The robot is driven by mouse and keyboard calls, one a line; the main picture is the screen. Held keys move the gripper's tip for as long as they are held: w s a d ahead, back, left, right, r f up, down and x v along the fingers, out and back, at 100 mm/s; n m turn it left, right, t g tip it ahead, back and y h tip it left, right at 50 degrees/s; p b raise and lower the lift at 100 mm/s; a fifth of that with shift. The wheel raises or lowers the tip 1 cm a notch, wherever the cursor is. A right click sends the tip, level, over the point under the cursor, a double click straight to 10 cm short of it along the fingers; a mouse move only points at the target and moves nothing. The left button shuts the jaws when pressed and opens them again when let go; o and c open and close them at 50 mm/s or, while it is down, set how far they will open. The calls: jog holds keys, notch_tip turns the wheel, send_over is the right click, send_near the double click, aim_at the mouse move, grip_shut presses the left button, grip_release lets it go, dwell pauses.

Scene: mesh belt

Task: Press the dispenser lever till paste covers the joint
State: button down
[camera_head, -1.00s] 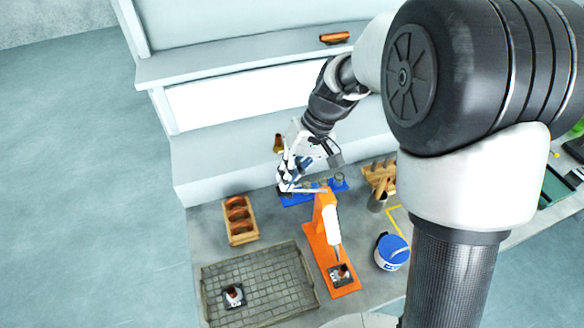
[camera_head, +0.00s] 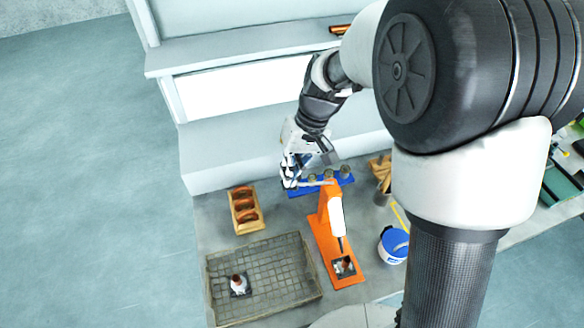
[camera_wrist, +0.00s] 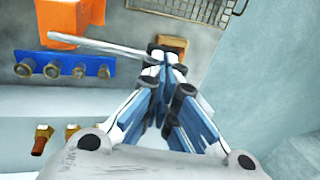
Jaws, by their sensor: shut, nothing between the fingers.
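The orange dispenser (camera_head: 333,212) stands upright with a white body and a dark nozzle pointing down. Its pale lever (camera_head: 316,184) sticks out to the left from the top, and it also shows in the wrist view as a grey rod (camera_wrist: 108,46). My gripper (camera_head: 290,183) is shut and empty at the lever's free end. In the wrist view the fingertips (camera_wrist: 163,52) meet or overlap the rod's end; I cannot tell whether they touch it. The joint, a small coppery part (camera_head: 345,265), sits on a dark square under the nozzle. Paste on it cannot be made out clearly.
A mesh tray (camera_head: 218,300) holds a similar part (camera_head: 239,284). A wooden box (camera_head: 238,226) with coppery pieces stands left. A blue rack (camera_wrist: 112,68) with several round fittings lies behind the dispenser. A white-and-blue tub (camera_head: 393,245) stands right. A pale step rises behind.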

jog(key=shift+s+a+f+t+h+p, duration=0.15)
jog(key=shift+a+f+h, duration=0.2)
jog(key=shift+f+h, duration=0.25)
jog(key=shift+s+a+f+t+h+p, duration=0.15)
jog(key=shift+a+f+h, duration=0.2)
jog(key=shift+f+h, duration=0.2)
jog(key=shift+a+f, duration=0.1)
jog(key=shift+f, duration=0.5)
jog(key=shift+r, duration=0.1)
jog(key=shift+r+p, duration=0.5)
jog(key=shift+r, duration=0.25)
jog(key=shift+w+r+p, duration=0.1)
jog(key=shift+r+p, duration=0.35)
jog(key=shift+r, duration=0.1)
notch_tip(320, 180, up, 13)
jog(key=d+p, duration=0.2)
jog(key=p, duration=0.1)
jog(key=shift+w, duration=0.25)
